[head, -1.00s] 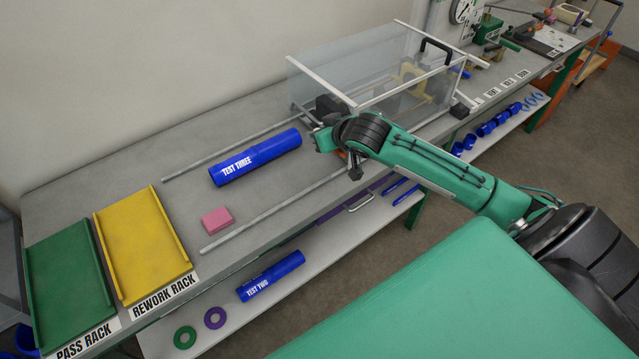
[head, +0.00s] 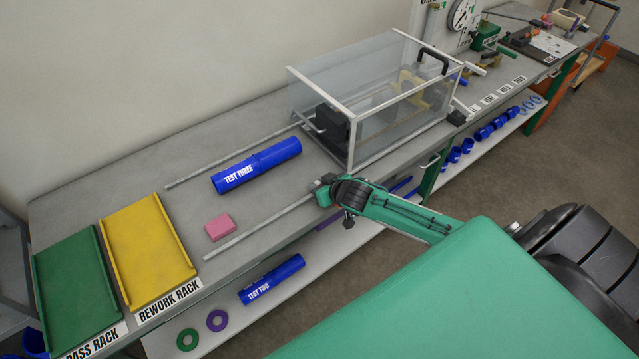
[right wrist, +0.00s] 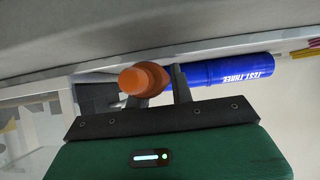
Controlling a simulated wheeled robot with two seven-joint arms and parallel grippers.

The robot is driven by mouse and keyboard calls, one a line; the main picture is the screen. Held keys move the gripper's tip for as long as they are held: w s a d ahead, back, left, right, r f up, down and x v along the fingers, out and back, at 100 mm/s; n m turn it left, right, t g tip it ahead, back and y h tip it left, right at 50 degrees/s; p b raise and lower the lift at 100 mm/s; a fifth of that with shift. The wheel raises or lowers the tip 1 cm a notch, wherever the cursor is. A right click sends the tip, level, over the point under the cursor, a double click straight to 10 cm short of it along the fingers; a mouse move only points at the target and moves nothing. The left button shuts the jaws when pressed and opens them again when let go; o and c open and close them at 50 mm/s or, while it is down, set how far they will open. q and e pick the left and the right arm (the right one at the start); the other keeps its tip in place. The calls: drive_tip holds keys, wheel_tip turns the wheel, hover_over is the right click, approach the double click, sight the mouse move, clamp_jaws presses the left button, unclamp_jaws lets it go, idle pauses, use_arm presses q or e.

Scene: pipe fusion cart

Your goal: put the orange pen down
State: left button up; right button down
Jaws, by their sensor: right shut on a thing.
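The orange pen (right wrist: 146,79) shows nearly end-on in the right wrist view, between the two dark fingers of my right gripper (right wrist: 143,88), which is shut on it. In the head view my right gripper (head: 326,186) is over the front part of the bench, by the front rail and the near corner of the clear box. The pen cannot be made out in the head view. My left gripper is out of view.
A blue TEST THREE pipe (head: 257,166) lies between two rails. A pink block (head: 219,228), a yellow rework rack (head: 148,250) and a green pass rack (head: 75,292) are left. Bare bench (head: 285,187) lies between pipe and front rail.

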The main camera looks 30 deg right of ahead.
drive_tip(key=shift+f, duration=0.1)
drive_tip(key=shift+f, duration=0.55)
drive_tip(key=c, duration=1.2)
unclamp_jaws()
drive_tip(key=shift+f, duration=0.1)
drive_tip(key=shift+s, duration=0.1)
drive_tip(key=shift+r, duration=0.8)
drive_tip(key=a+b+v, duration=0.1)
drive_tip(key=b+v, duration=0.1)
drive_tip(key=v, duration=0.9)
drive_tip(key=shift+s+d+r, duration=0.25)
drive_tip(key=shift+s+d, duration=0.05)
drive_tip(key=shift+d, duration=0.2)
